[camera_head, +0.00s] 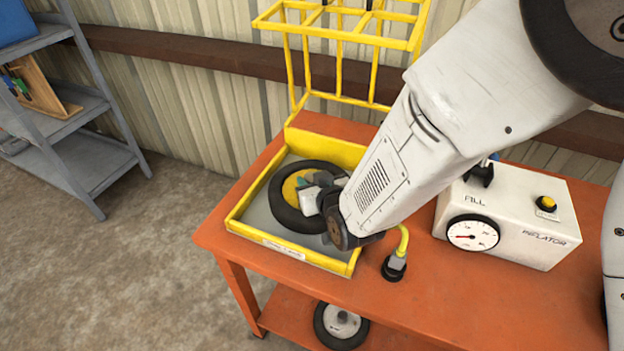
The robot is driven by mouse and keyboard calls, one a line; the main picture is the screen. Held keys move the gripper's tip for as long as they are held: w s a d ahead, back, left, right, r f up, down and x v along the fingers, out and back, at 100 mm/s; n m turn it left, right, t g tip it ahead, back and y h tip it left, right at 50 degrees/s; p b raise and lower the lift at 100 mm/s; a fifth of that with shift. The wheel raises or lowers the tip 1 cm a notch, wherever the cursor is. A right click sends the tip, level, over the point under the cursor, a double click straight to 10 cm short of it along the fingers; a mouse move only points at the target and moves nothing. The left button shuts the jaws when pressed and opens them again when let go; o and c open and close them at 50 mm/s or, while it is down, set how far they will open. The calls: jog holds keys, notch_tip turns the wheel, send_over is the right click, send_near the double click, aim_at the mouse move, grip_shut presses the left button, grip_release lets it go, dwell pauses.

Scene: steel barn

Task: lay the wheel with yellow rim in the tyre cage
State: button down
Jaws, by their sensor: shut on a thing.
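The wheel with yellow rim (282,210) has a black tyre and lies about flat within the walls of the tyre cage. The tyre cage (250,232) is a grey-floored tray with yellow walls and a label on its front edge. Its yellow barred lid (342,35) stands raised at the back. My gripper (310,192) reaches in from the right and is shut on the wheel near its hub. My gripper and wrist hide the wheel's right part. I cannot tell whether the wheel touches the tray floor.
The cage stands on an orange table (212,236). A white box with a gauge (520,225) stands right of the cage. A yellow hose with a black end (397,262) lies between them. Another wheel (341,325) is on the lower shelf. A grey shelf unit (75,130) stands at left.

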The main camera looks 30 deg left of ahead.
jog(key=c, duration=1)
grip_release()
jog(key=shift+s+r, duration=0.1)
jog(key=shift+r, duration=0.05)
jog(key=v, duration=1.1)
jog(key=shift+s+d, duration=0.25)
jog(key=shift+d, duration=0.1)
jog(key=shift+r, duration=0.1)
